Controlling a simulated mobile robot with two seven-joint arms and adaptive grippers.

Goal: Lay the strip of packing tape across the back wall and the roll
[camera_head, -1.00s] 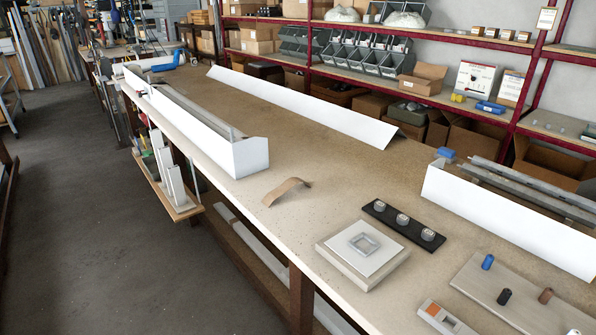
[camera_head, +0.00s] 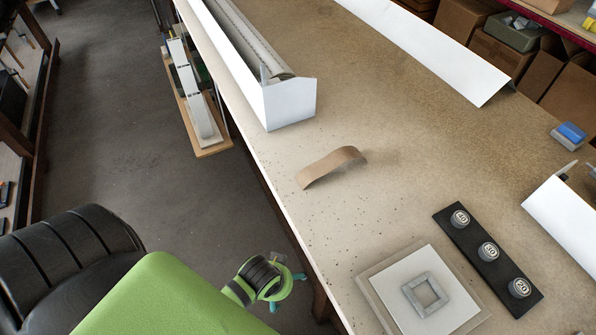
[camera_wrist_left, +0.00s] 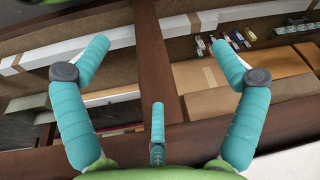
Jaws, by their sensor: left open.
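The brown strip of packing tape (camera_head: 332,166) lies arched on the bench, apart from the long white box profile (camera_head: 291,103). A grey roll (camera_head: 243,38) lies lengthwise inside that box. Which of its walls is the back wall I cannot tell for sure. My left gripper (camera_head: 287,290) is low at the bench's near edge, below and left of the strip, and empty. In the left wrist view its teal fingers (camera_wrist_left: 160,50) are spread wide, with no strip between them. My right gripper does not show.
A black block with three grey round pieces (camera_head: 488,252) and a pale board with a square frame (camera_head: 424,295) sit front right. A white angled profile (camera_head: 430,45) lies at the back. A white box (camera_head: 570,215) is at the right edge. Bench around the strip is clear.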

